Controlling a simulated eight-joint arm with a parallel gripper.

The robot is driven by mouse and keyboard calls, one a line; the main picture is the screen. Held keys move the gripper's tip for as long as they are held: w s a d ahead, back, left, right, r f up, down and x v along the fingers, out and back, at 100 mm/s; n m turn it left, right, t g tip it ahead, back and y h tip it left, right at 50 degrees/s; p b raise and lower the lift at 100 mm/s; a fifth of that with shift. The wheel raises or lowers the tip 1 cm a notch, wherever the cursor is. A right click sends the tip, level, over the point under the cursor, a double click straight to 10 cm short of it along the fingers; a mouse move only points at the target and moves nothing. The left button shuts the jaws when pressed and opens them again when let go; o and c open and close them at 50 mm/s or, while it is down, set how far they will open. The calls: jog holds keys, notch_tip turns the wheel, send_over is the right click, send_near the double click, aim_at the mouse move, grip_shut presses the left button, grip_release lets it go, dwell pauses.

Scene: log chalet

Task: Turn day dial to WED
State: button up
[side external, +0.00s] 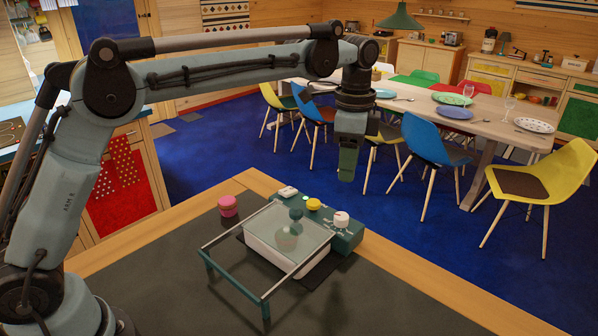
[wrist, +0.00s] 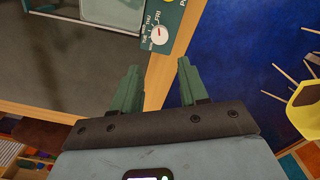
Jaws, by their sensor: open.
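The white day dial (side external: 341,219) sits on top of a green control box (side external: 347,240) at the far side of the counter. In the wrist view the dial (wrist: 159,35) shows a small red mark, with day lettering on the green panel beside it. THU and FRI seem legible, but I cannot tell which day the mark points to. My gripper (side external: 347,177) is above the dial in the side view, apart from it. In the wrist view my gripper (wrist: 157,66) has its green fingers spread with nothing between them.
A yellow knob (side external: 313,204) and a white piece (side external: 288,192) are on the same box. The dark counter (side external: 400,300) is clear at the front right.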

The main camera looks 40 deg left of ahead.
aim_at(342, 215)
notch_tip(342, 215, down, 12)
jog(key=shift+r, duration=0.1)
dwell(0.5)
jog(key=c, duration=0.8)
jog(key=shift+n, duration=0.3)
jog(key=n, duration=0.2)
jog(key=shift+n, duration=0.4)
jog(key=n, duration=0.3)
jog(key=shift+w+a+n, duration=0.1)
jog(key=shift+n, duration=0.3)
jog(key=n, duration=0.6)
jog(key=shift+a, duration=0.1)
jog(key=shift+n, duration=0.4)
